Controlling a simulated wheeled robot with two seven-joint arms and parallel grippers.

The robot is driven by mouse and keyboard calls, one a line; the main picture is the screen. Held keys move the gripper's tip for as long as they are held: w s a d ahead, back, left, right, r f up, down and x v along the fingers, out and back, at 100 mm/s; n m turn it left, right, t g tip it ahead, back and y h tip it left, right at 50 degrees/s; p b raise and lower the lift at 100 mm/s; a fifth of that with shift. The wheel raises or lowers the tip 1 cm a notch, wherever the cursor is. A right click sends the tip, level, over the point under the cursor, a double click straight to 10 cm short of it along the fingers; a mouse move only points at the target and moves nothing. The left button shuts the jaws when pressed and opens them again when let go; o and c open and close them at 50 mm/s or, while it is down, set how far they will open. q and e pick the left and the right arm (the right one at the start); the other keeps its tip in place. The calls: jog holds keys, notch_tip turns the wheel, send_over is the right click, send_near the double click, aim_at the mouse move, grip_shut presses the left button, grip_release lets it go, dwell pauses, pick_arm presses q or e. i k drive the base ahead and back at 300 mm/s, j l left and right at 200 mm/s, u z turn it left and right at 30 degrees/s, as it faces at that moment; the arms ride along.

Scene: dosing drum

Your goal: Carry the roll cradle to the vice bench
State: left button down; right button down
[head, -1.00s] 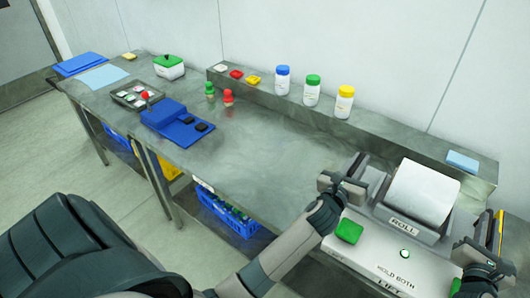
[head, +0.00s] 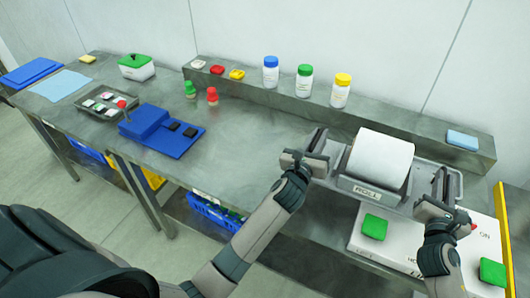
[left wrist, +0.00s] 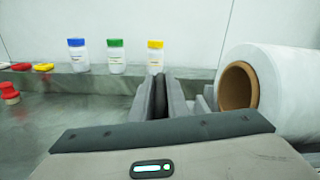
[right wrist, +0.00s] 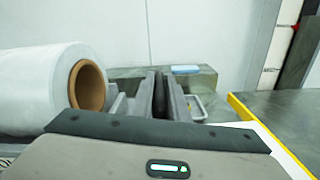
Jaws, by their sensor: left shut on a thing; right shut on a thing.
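The roll cradle (head: 367,191) is a grey tray-like frame with a "ROLL" label on its front, and it carries a large white roll (head: 382,158). My left gripper (head: 304,160) is shut on the cradle's left end. My right gripper (head: 436,202) is shut on its right end. The roll's brown core (left wrist: 238,86) shows in the left wrist view, and its other end (right wrist: 88,86) in the right wrist view. The fingertips hide the gripped parts. Whether the cradle is clear of the worktop (head: 255,150) cannot be told. I cannot pick out a vice.
A white panel (head: 400,249) with green pads lies in front of the cradle. A raised ledge (head: 400,132) behind holds several bottles and a light blue block (head: 462,140). A yellow strip (head: 504,235) edges the right. A blue fixture (head: 160,132) stands left; worktop between is clear.

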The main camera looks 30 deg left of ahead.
aim_at(277, 157)
jog(key=j, duration=0.8)
jog(key=i+j, duration=0.1)
jog(key=j, duration=0.75)
